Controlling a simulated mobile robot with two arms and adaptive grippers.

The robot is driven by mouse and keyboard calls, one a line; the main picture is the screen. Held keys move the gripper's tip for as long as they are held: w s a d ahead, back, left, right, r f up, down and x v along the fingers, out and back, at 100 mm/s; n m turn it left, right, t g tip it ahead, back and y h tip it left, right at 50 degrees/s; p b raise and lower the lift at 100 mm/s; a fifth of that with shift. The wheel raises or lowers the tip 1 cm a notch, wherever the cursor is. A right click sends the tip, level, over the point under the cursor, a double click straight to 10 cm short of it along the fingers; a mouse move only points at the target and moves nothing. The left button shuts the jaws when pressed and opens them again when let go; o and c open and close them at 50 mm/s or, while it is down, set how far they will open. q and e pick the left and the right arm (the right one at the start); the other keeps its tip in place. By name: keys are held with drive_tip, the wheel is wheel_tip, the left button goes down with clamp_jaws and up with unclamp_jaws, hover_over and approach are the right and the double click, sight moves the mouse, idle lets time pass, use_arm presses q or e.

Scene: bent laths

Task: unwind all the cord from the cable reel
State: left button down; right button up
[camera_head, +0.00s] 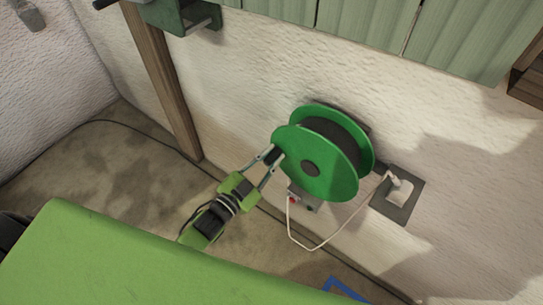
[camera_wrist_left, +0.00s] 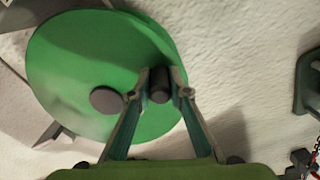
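The cable reel (camera_head: 318,168) is a green disc-sided reel mounted on the pale wall. Dark cord or drum (camera_head: 347,132) shows between its two flanges; how much cord is on it I cannot tell. My left gripper (camera_head: 268,162) is at the left edge of the front flange, its fingers closed on either side of the dark crank knob (camera_wrist_left: 160,86). In the left wrist view the fingertips (camera_wrist_left: 162,92) sit close against the knob, and the round dark hub (camera_wrist_left: 106,100) is to its left. My right gripper is not in view.
A white cable (camera_head: 312,248) hangs from under the reel and runs to a plug in the wall socket (camera_head: 399,194) at right. A wooden post (camera_head: 165,85) stands at left. Green boards (camera_head: 345,22) are above. A blue mark (camera_head: 343,288) lies on the floor.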

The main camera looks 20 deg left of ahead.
sight(311, 142)
use_arm(q)
drive_tip(key=shift+r, duration=0.15)
